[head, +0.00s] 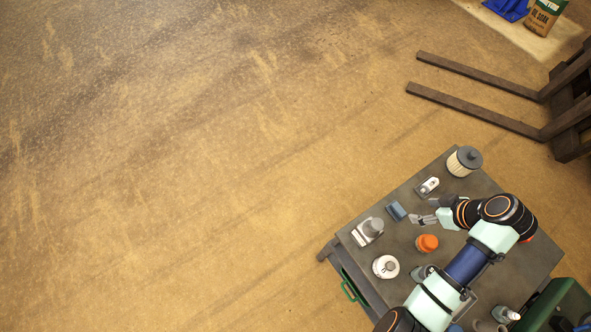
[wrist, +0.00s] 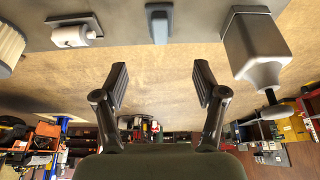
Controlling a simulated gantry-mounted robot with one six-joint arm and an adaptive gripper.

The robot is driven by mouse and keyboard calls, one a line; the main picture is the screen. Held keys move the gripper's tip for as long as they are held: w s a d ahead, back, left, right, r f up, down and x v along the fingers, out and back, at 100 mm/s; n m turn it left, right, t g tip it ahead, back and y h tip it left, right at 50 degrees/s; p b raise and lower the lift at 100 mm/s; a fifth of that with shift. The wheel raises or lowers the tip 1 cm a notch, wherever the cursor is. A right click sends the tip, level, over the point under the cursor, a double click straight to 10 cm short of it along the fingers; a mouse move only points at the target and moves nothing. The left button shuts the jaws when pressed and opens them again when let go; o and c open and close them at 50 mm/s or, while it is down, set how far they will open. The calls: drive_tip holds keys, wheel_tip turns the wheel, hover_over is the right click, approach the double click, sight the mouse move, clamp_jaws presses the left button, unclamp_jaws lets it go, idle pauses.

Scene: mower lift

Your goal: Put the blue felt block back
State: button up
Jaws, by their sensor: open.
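The blue felt block (head: 397,211) lies on the grey cart top (head: 430,272), near its upper left edge in the head view. It also shows at the top middle of the wrist view (wrist: 159,22), standing clear of the things beside it. My gripper (head: 429,210) is open and empty, just right of the block in the head view. In the wrist view the two spread fingers of my gripper (wrist: 161,78) are apart from the block, which lies in line with the gap between them. The place where the block belongs is not evident.
A grey bottle-like item (head: 370,228), a white round item (head: 385,266) and an orange item (head: 427,243) stand on the other. Fork tines (head: 475,110) lie beyond the cart.

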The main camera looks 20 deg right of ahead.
drive_tip(key=w+a+r+t+h, duration=0.1)
drive_tip(key=w+a+r, duration=0.2)
drive_tip(key=w+a, duration=0.35)
drive_tip(key=w+a+r+m+t+h, duration=0.1)
drive_tip(key=w+a+r, duration=0.25)
drive_tip(key=a, duration=0.55)
drive_tip(key=w+a+r+t+h, duration=0.1)
drive_tip(key=w+a+r, duration=0.2)
drive_tip(key=w+a, duration=0.35)
drive_tip(key=s+a+r+m+t+y, duration=0.1)
drive_tip(key=a+r+t, duration=0.1)
drive_tip(key=a+r, duration=0.3)
drive_tip(key=s+a+r+m+t, duration=0.1)
drive_tip(key=a+r, duration=0.5)
drive_tip(key=a, duration=0.8)
drive_tip(key=shift+s+a+r+t+y, duration=0.15)
drive_tip(key=shift+s+r+t+y, duration=0.2)
drive_tip(key=shift+s+t, duration=0.6)
drive_tip(key=shift+w+f+t, duration=0.1)
drive_tip(key=shift+w+t, duration=0.15)
drive_tip(key=shift+w, duration=0.05)
